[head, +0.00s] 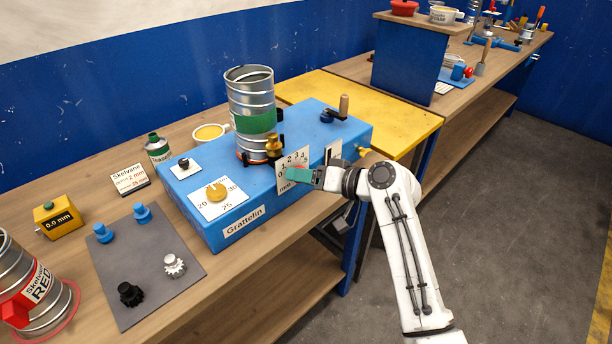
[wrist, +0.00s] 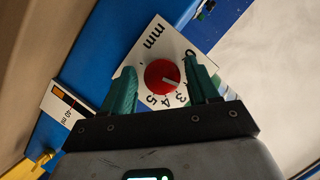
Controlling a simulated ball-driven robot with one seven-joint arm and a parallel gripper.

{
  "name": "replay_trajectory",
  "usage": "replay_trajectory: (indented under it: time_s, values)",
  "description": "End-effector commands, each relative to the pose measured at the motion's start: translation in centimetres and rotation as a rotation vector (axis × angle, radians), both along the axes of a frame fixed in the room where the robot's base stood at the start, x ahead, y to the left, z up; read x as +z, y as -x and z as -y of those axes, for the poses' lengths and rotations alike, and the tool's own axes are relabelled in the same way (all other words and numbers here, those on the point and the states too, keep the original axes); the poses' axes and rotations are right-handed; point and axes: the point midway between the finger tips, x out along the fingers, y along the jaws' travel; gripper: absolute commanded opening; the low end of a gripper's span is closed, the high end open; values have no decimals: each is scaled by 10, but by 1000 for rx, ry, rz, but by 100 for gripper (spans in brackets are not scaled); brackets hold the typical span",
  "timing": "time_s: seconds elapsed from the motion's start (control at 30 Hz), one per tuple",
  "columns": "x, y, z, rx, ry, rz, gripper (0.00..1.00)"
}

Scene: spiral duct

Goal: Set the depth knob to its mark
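The depth knob is a red round knob (wrist: 156,71) with a white pointer line, on a white plate (wrist: 152,41) marked "mm" and numbered 0 to 5. The pointer aims right, toward the right finger, which hides part of the scale; the exact reading cannot be told. My gripper (wrist: 160,66) is open, its teal fingers on either side of the knob, with a narrow gap visible at the left. In the head view my gripper (head: 301,174) is at the plate (head: 293,158) on the blue machine's (head: 262,205) front and hides the knob.
A silver duct (head: 250,97) stands on the machine beside a crank (head: 342,108). A yellow dial (head: 216,192) reads 20 to 30. A card (head: 130,179) reads "Skelvane", 2 mm and 25 mm. A grey board (head: 150,262) with knobs lies left; open floor is right.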

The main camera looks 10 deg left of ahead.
Motion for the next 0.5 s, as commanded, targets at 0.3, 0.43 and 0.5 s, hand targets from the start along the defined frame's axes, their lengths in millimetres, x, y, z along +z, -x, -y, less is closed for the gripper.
replay_trajectory:
  time_s: [0.3,0.43,0.5]
  values:
    - [2,-1,1,-1,-2,4,67]
    - [4,2,9,-4,-3,5,67]
    - [6,6,18,-4,-3,5,67]
